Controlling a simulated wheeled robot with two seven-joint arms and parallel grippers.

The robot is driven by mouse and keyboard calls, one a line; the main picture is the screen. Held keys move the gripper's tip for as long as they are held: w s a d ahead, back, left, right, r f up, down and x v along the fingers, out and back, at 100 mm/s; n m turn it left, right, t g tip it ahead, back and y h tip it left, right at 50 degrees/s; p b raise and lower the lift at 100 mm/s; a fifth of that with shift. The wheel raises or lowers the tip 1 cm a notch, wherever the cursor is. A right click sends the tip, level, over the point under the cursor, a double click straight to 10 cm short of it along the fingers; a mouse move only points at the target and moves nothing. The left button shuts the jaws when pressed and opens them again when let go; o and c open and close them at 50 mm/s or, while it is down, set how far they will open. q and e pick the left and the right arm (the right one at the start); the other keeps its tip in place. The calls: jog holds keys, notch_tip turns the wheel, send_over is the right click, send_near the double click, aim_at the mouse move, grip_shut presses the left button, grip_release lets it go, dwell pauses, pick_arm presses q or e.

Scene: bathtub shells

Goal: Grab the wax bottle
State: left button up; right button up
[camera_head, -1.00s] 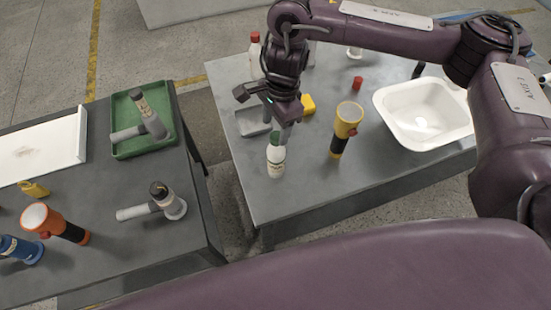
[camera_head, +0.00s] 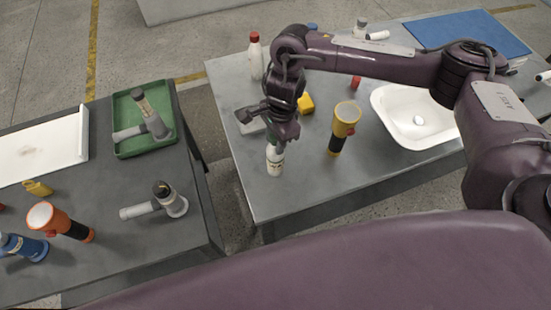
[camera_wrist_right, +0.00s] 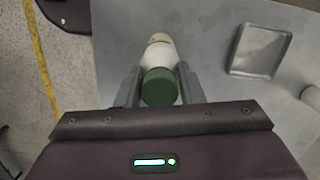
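The wax bottle, a white bottle with a green cap, stands upright near the left front edge of the right table. Its lower body (camera_head: 275,166) shows in the head view, with its top hidden by my right gripper (camera_head: 278,147). In the right wrist view the green cap (camera_wrist_right: 160,87) lies between the two fingers of my right gripper (camera_wrist_right: 160,90), one finger on each side. The fingers are apart and look close to the bottle's sides; contact is not clear. My left gripper is not in view.
A yellow flashlight (camera_head: 342,130) stands just right of the bottle. A grey metal tray (camera_wrist_right: 261,52) lies close by, and a red-capped bottle (camera_head: 255,62) stands behind. A white basin (camera_head: 388,108) is farther right. The left table (camera_head: 105,190) holds several tools beyond a gap.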

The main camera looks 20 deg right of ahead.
grip_shut()
jog(key=shift+r, duration=0.1)
